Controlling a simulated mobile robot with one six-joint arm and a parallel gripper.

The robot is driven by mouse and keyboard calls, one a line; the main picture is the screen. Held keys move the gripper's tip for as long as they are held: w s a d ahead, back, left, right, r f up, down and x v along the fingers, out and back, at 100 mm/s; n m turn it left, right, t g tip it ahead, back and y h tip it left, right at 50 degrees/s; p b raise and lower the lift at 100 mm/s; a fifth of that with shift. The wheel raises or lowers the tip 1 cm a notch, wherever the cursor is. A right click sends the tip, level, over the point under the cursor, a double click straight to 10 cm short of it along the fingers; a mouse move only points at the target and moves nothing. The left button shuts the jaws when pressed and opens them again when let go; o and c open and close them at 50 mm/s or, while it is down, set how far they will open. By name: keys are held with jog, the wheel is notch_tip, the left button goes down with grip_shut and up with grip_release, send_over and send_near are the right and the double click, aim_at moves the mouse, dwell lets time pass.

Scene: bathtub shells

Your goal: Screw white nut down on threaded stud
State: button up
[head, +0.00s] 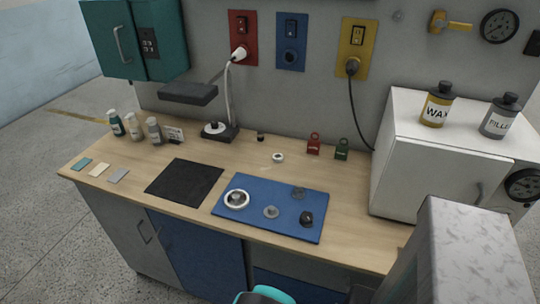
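A small white ring (278,157), which looks like the white nut, lies on the wooden worktop behind the blue mat (258,222). A larger white ring (236,205) with a grey centre sits on the mat's left part. A grey round piece with a raised middle (271,212), a flat dark grey ring (299,193) and a black knob-like piece (306,219) are also on the mat. I cannot tell which piece carries the threaded stud; threads are too small to see. My gripper's fingers are not in view; only a teal and black part, probably of my arm, shows at the bottom edge.
A black mat (185,182) lies left of the blue one. A desk lamp (188,93), small bottles (135,126) and red and green padlocks (314,144) stand at the back. A white cabinet (430,165) blocks the right end. The wood between mats and wall is mostly clear.

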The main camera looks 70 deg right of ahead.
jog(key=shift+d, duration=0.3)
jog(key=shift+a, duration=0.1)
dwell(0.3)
